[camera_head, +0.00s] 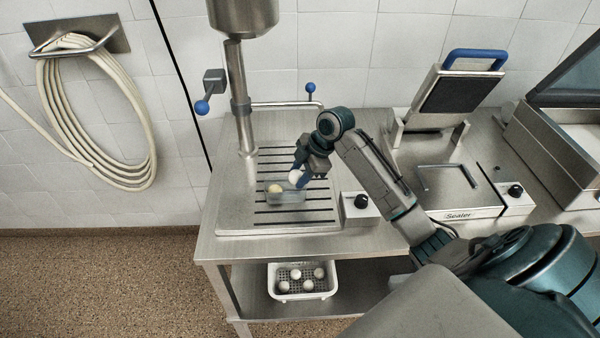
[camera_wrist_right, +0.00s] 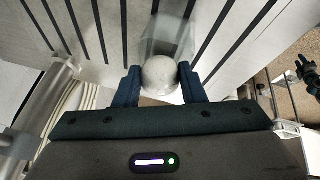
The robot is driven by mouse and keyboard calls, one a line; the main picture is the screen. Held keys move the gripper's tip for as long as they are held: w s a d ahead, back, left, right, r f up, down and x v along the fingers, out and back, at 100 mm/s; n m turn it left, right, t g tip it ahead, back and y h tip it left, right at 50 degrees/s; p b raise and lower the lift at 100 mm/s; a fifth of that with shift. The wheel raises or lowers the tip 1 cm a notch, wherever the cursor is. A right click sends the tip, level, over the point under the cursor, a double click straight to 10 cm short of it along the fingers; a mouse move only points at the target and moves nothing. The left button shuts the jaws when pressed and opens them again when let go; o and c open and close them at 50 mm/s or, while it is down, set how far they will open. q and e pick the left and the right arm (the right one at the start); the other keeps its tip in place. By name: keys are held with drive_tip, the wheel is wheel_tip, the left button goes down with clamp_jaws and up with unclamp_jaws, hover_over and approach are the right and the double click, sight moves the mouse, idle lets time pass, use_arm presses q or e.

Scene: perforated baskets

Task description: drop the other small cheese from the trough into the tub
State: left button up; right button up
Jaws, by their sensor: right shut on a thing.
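My right gripper (camera_head: 299,179) is shut on a small white ball-shaped cheese (camera_head: 295,176). In the right wrist view the white cheese (camera_wrist_right: 160,74) sits between the two blue fingers. A small clear container (camera_head: 287,197) is on the slotted steel plate, just below and beside the held cheese. A yellowish cheese (camera_head: 275,188) shows at its left end. The clear container is blurred behind the cheese in the wrist view (camera_wrist_right: 167,35). I cannot tell whether it is the trough or the tub. A dark gripper (camera_wrist_right: 306,70), seemingly my left, is small at the wrist view's right edge.
A white perforated basket (camera_head: 302,283) with several white cheeses stands on the lower shelf. A steel column (camera_head: 240,100) rises behind the slotted plate (camera_head: 250,218).

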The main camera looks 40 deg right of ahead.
drive_tip(key=o, duration=1.5)
drive_tip(key=shift+r, duration=0.1)
drive_tip(key=shift+r+p, duration=3.75)
drive_tip(key=shift+r, duration=0.2)
